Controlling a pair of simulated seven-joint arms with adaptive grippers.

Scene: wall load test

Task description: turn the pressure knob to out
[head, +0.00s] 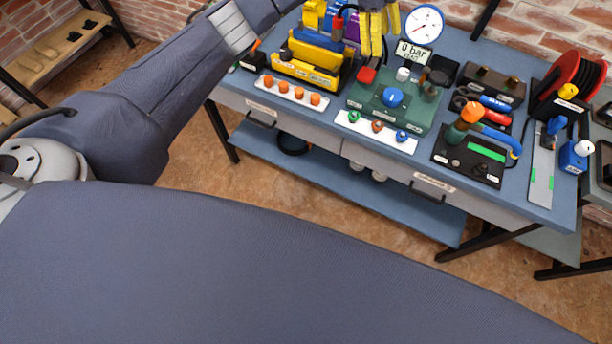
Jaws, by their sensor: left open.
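The green box (362,98) stands on the blue bench, with a round blue knob (393,97) on its top that I take to be the pressure knob. Its markings are too small to read. A red button (366,75) and a white knob sit near its back edge. A display (413,53) behind it reads 0 bar, beside a round white gauge (424,23). My left gripper (379,40) has yellow fingers, is open and empty, and hangs behind the box, apart from the blue knob. Its upper part is cut off by the frame. My right gripper does not show.
A white strip with several orange knobs (292,93) and a yellow tool holder (306,70) stand left of the box. A white strip with small coloured knobs (377,131) lies in front. A black panel (469,157) and red cable reel (580,82) stand right.

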